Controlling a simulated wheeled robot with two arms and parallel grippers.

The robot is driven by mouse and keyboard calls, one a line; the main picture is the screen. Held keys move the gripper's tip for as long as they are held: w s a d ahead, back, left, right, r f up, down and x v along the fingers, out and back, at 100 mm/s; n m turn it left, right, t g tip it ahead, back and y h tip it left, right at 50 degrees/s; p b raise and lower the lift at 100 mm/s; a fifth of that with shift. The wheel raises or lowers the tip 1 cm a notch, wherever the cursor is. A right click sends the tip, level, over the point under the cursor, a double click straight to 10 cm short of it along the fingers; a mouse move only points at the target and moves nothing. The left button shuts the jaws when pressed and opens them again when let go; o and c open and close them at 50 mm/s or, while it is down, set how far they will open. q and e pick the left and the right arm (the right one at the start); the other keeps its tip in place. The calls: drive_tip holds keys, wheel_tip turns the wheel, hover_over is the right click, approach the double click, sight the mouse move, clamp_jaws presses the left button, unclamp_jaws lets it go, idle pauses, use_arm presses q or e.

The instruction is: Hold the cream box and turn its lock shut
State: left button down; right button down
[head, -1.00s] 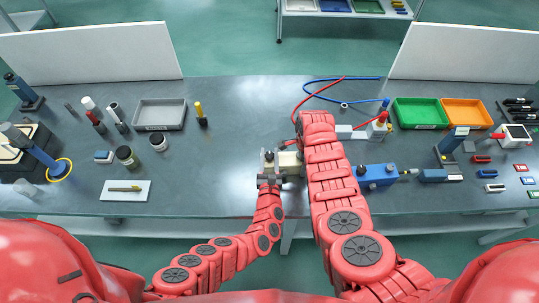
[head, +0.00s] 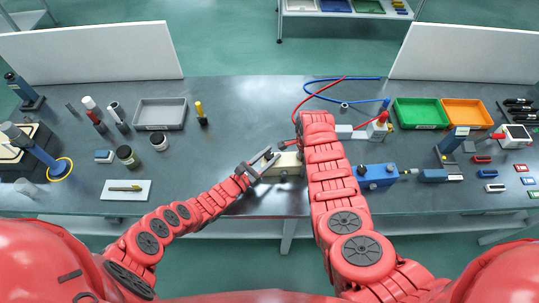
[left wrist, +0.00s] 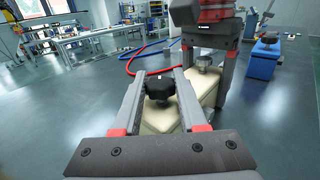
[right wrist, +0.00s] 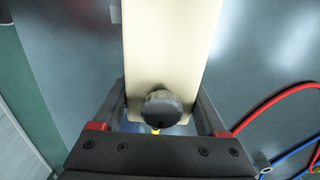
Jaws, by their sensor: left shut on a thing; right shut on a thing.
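The cream box (head: 289,160) lies at the front middle of the table, partly covered by my right arm. It also shows in the left wrist view (left wrist: 156,120) and the right wrist view (right wrist: 170,50). A black knob (left wrist: 160,87) stands on its left end. My left gripper (head: 266,161) comes in slanted from the lower left, its fingers shut on this knob. My right gripper (right wrist: 162,118) is shut across the box beside a second dark knob (right wrist: 161,106). Whether the lock is shut cannot be told.
A blue box (head: 376,174) stands just right of my right arm. Red and blue hoses (head: 345,79) lie behind the cream box. A white plate with a pen (head: 124,189) and small jars (head: 127,157) lie left. The table between them and my left gripper is clear.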

use_arm(q)
drive_tip(key=shift+f+m+g+h, duration=0.1)
drive_tip(key=shift+m+g+h, duration=0.3)
drive_tip(key=shift+m+h, duration=0.1)
drive_tip(key=shift+c, duration=2.2)
unclamp_jaws()
drive_tip(key=v, duration=1.2)
drive_tip(key=shift+w+a, duration=0.1)
drive_tip(key=shift+w, duration=0.1)
